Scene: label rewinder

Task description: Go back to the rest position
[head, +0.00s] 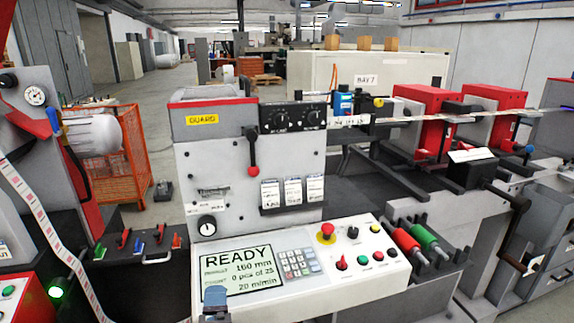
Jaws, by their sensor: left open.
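My left gripper (216,302) shows only as a small blue-grey tip at the bottom edge, in front of the lower left corner of the control panel (345,292). It is open, and nothing shows held in it; most of it is out of frame. My right gripper is not in view. The panel's display (243,276) reads READY, 160 mm, 0 pcs of 25 and 20 m/min. A red emergency button (326,232) and several coloured buttons sit right of the keypad (299,262).
Behind the panel stands the grey guard housing (240,165) with a red-knobbed lever (253,168). A printed label web (55,240) runs down at left. Red and green rollers (415,243) lie at right. An orange mesh crate (137,155) stands on the floor behind.

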